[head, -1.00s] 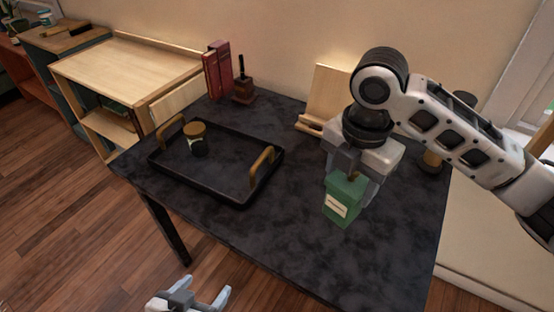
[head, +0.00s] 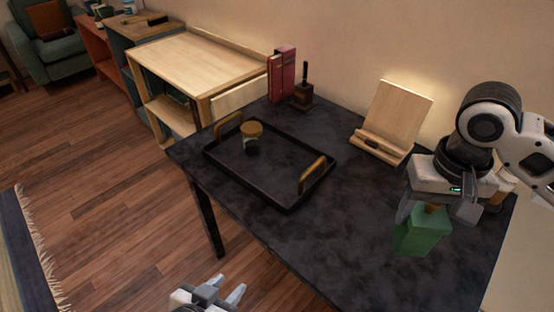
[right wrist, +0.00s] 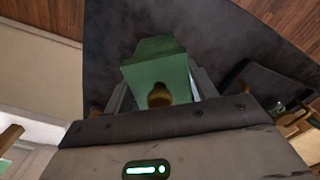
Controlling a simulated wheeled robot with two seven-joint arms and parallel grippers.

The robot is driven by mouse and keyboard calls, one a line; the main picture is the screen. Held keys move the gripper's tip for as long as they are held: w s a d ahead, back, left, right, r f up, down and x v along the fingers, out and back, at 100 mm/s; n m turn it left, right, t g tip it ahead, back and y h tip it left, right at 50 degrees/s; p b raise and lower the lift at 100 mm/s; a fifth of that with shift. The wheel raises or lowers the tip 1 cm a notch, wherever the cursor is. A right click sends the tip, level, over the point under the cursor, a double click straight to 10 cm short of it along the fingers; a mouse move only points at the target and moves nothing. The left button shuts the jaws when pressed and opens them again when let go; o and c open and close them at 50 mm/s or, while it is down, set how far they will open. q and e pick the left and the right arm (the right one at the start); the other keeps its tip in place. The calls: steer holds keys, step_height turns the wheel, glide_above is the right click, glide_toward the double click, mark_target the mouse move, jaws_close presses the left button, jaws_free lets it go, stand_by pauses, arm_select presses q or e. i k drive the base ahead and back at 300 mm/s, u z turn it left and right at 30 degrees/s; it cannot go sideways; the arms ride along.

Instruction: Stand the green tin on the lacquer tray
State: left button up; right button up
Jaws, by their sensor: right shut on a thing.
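The green tin (head: 421,233) is a boxy tin with a brown cap, at the right side of the dark table. My right gripper (head: 437,211) is shut on it from above. In the right wrist view the tin (right wrist: 155,72) sits between the fingers, its cap towards the palm. I cannot tell how far it is above the table. The black lacquer tray (head: 243,183) lies left of the tin and has two brass-coloured handles. A small jar with a gold lid (head: 251,141) stands on its far left part. My left gripper (head: 224,288) is open and empty, low in front of the table.
A wooden stand (head: 393,118) is at the back of the table, behind the tin. Red books (head: 281,75) and a dark pen holder (head: 303,95) stand behind the tray. The tray's middle and right are clear, as is the table between tray and tin.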

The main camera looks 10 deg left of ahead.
mark_target(283, 169)
steer(key=u, duration=1.25)
steer(key=i, duration=0.4)
steer(key=z, duration=0.2)
